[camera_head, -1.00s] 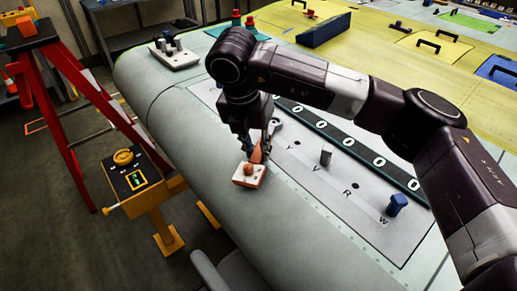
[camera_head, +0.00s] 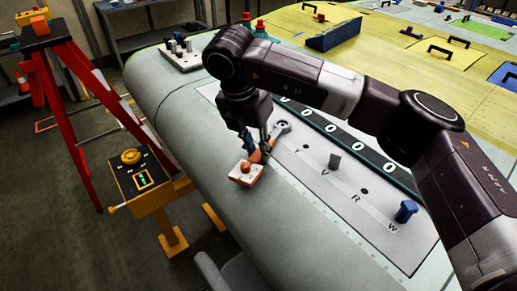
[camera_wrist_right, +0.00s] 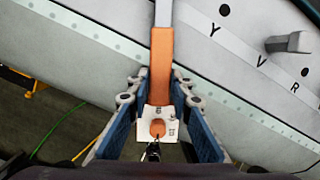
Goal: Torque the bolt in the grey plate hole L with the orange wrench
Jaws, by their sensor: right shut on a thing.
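My right gripper (camera_head: 257,147) is shut on the orange handle of the wrench (camera_head: 256,156), low over the wing. The wrench's grey ring head (camera_head: 282,127) lies on the grey plate (camera_head: 345,192), at its upper left part. Whether a bolt sits inside the ring is too small to tell. In the right wrist view the orange handle (camera_wrist_right: 161,60) runs between the blue finger pads. A white block with an orange knob (camera_head: 246,174) is at the handle's near end. Letters Y, V, R and W are readable on the plate; L is not visible. My left gripper is not in view.
A grey bolt (camera_head: 334,161) and a blue bolt (camera_head: 406,211) stand up from the plate. A black strip with white rings (camera_head: 333,135) borders it behind. A white block with grey pegs (camera_head: 181,55) stands farther back. A yellow control stand (camera_head: 140,178) and red ladder are left.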

